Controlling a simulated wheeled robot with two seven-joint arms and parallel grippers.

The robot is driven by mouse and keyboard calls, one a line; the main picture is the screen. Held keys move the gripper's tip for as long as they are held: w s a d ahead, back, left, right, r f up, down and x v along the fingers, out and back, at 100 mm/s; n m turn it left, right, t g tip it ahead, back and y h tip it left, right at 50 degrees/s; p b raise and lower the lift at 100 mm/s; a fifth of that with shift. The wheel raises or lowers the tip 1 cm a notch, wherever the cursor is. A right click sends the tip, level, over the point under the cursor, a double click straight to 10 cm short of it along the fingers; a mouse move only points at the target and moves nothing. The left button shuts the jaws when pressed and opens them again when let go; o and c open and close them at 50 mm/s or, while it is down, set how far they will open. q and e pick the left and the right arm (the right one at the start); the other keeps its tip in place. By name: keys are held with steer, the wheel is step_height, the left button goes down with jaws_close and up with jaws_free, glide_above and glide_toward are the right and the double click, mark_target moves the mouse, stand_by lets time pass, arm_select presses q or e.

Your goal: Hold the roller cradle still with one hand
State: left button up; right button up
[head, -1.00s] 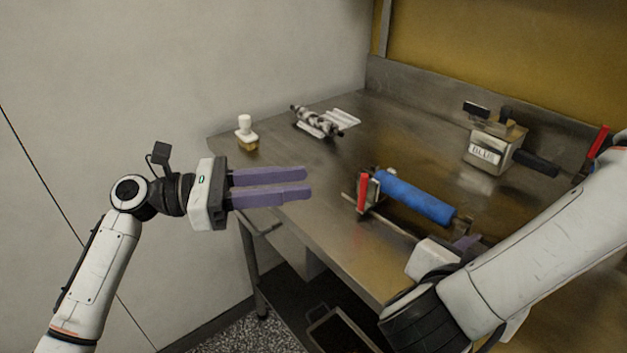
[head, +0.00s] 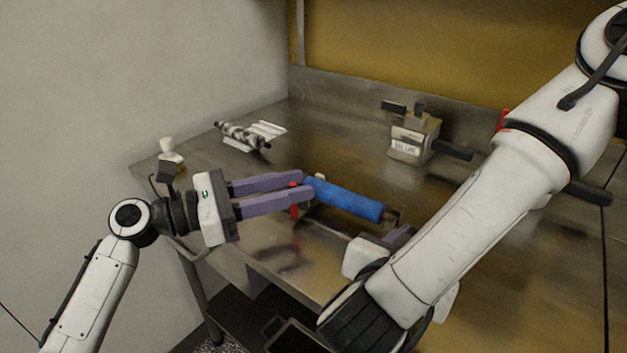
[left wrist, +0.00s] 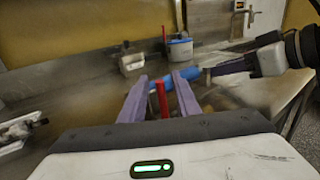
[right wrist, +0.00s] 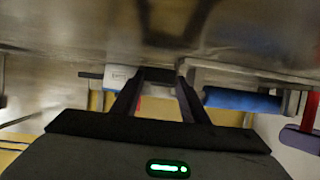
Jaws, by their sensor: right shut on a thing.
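The roller cradle (head: 310,222) lies on the steel table and carries a blue roller (head: 345,199). A red upright part (head: 294,206) stands at its left end. My left gripper (head: 304,184) is open by that end; in the left wrist view the red part (left wrist: 162,100) shows between its fingers, with a visible gap on each side. My right gripper (head: 400,236) is at the cradle's right end, partly hidden by my arm. In the right wrist view its fingertips (right wrist: 158,80) close on a dark part of the cradle, beside the blue roller (right wrist: 242,101).
A labelled box with dark handles (head: 410,140) stands at the back. A patterned roller (head: 242,135) on a white rack and a white-topped brush (head: 170,155) lie at the far left. The table between them is clear.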

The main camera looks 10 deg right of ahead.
arm_select(q)
steer(key=shift+x, duration=2.35)
jaws_close()
